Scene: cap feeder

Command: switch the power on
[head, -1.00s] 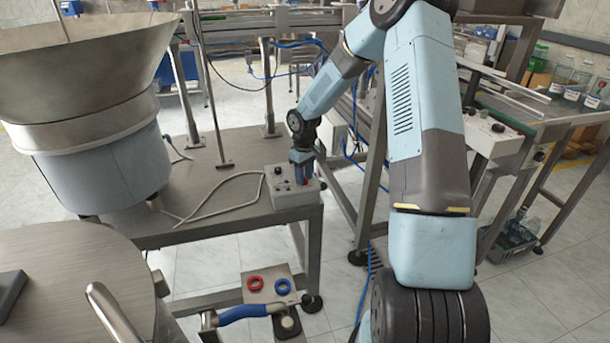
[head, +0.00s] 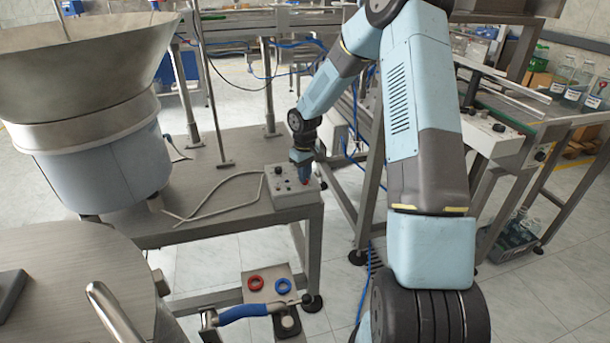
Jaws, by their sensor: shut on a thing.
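A small grey-white control box (head: 292,198) sits on the front right corner of the steel table. Small dark knobs and marks show on the left part of its top. My gripper (head: 304,180) points down at the right part of the box top. Its fingers are shut on a small red switch, of which only a bit of red shows at the fingertips. The gripper hides most of the switch, so its exact position cannot be told.
A large metal bowl feeder (head: 95,150) stands on the table (head: 215,185) to the left. A panel with a red ring (head: 255,283) and a blue ring (head: 283,286) is in front, below.

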